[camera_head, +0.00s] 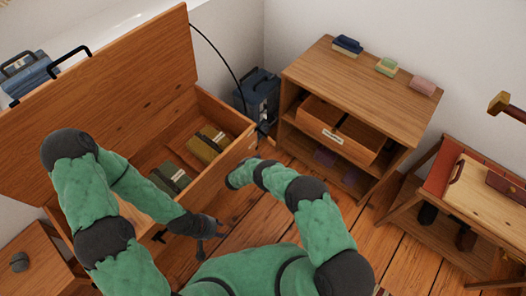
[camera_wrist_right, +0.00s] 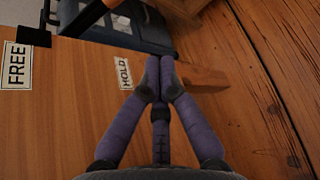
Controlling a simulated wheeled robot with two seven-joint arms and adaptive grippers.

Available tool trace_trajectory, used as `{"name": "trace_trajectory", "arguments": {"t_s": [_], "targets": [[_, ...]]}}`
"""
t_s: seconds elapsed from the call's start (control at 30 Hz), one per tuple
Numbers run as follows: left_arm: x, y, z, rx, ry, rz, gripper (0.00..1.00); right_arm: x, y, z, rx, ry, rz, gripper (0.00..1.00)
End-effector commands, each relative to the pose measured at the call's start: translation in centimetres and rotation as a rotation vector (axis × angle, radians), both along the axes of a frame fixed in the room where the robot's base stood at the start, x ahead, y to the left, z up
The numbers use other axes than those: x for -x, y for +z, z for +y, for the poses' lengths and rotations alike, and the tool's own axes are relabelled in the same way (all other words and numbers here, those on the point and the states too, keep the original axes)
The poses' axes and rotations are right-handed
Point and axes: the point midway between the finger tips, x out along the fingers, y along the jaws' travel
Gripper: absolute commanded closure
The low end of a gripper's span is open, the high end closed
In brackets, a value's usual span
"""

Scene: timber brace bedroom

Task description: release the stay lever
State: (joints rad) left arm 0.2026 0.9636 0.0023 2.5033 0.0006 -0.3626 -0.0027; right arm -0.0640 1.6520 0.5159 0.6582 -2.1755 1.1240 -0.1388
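The wooden chest (camera_head: 215,185) stands with its lid (camera_head: 105,85) raised. In the right wrist view its panel (camera_wrist_right: 70,120) carries a FREE label (camera_wrist_right: 15,65) and a HOLD label (camera_wrist_right: 124,73). A tapered wooden piece (camera_wrist_right: 207,79), possibly the stay lever, juts out behind my fingers; I cannot tell for sure. My right gripper (camera_wrist_right: 160,68) has its purple fingertips together beside the HOLD label, with nothing clearly between them. The head view hides its fingers. My left gripper (camera_head: 207,232) hangs in front of the chest; its finger opening is unclear.
Packed bundles (camera_head: 207,144) lie inside the chest. A blue case (camera_head: 258,95) stands beyond its right end; it also shows in the wrist view (camera_wrist_right: 120,25). A wooden cabinet (camera_head: 360,85) with an open drawer stands to the right. Some plank floor (camera_head: 350,228) is clear.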

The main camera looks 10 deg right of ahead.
Motion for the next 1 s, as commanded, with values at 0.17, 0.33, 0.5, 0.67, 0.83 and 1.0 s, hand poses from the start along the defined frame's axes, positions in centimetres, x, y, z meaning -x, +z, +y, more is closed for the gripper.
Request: {"name": "trace_trajectory", "arguments": {"t_s": [0.17, 0.33, 0.5, 0.67, 0.83, 1.0], "targets": [[0.0, -1.3, 0.0, 0.0, 0.0, 0.0, 0.6, -1.5, -1.5, -1.5, -0.001, -0.003, -0.001, 1.0], [0.0, -2.9, 0.0, 0.0, 0.0, 0.0, 0.6, -3.6, -3.1, -3.2, -0.001, -0.003, -0.001, 1.0], [0.0, -4.3, 0.0, 0.0, 0.0, 0.001, 0.6, -5.4, -4.4, -4.7, 0.0, -0.002, 0.0, 1.0], [0.0, -4.8, 0.0, 0.0, 0.0, 0.001, 0.6, -6.3, -4.4, -5.6, 0.0, 0.0, 0.002, 1.0], [0.0, -4.6, 0.0, 0.0, 0.0, 0.0, 0.6, -6.2, -3.1, -6.1, 0.0, -0.001, 0.001, 1.0], [0.0, -4.6, 0.0, 0.0, 0.0, 0.0, 0.6, -6.0, -2.0, -6.5, -0.001, -0.001, 0.0, 1.0]]}}
